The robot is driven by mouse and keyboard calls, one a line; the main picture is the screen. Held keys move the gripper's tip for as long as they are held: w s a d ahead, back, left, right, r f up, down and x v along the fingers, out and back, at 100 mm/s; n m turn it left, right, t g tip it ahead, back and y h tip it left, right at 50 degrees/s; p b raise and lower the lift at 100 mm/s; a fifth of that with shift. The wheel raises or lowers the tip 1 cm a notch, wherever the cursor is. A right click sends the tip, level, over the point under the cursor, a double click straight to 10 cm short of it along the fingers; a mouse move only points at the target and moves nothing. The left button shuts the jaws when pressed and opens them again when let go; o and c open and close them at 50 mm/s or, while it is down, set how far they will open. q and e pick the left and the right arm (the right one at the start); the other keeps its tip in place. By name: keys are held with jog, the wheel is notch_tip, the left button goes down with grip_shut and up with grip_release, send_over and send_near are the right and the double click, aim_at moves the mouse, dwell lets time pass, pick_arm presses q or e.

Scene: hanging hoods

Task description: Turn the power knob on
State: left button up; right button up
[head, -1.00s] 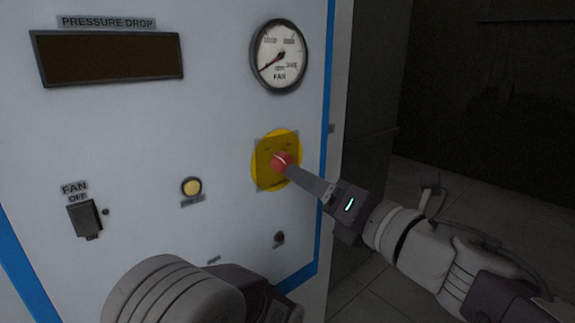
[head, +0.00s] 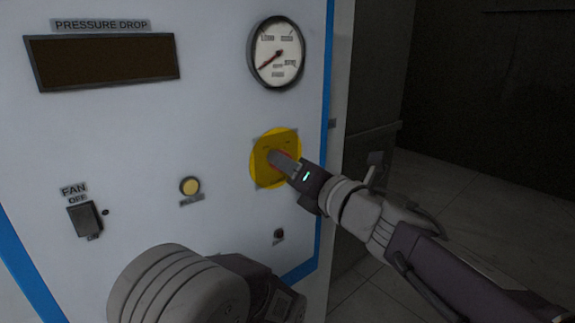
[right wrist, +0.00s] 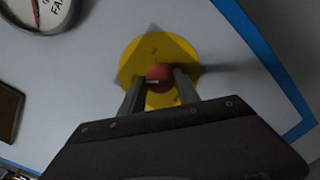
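The red power knob (right wrist: 160,76) sits in the middle of a yellow disc (head: 262,172) on the white panel. In the head view my right gripper (head: 277,157) is at the knob and hides most of it. In the right wrist view the two fingers of my right gripper (right wrist: 159,88) stand apart, one on each side of the knob. I cannot tell whether they touch it. Of my left arm, a rounded grey part (head: 180,290) shows at the bottom of the head view; its fingertips are not seen.
The panel holds a gauge (head: 278,54) above the disc, a dark display (head: 102,61), a fan switch (head: 85,219), a yellow button (head: 190,186) and a small dark knob (head: 279,235). A blue stripe (head: 325,150) runs down the panel's right edge. Open floor lies right.

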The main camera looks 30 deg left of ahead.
grip_shut()
jog(key=shift+w+r+m+g+p, duration=0.1)
jog(key=shift+m+g+p, duration=0.3)
jog(key=shift+m+p, duration=3.05)
jog(key=shift+r+m+g+p, duration=0.1)
jog(key=shift+m+g+p, duration=0.3)
jog(key=shift+m+p, duration=3.05)
jog(key=shift+f+m+b, duration=0.1)
jog(key=shift+m+b, duration=0.55)
jog(key=shift+m, duration=0.15)
jog(key=o, duration=1)
grip_release()
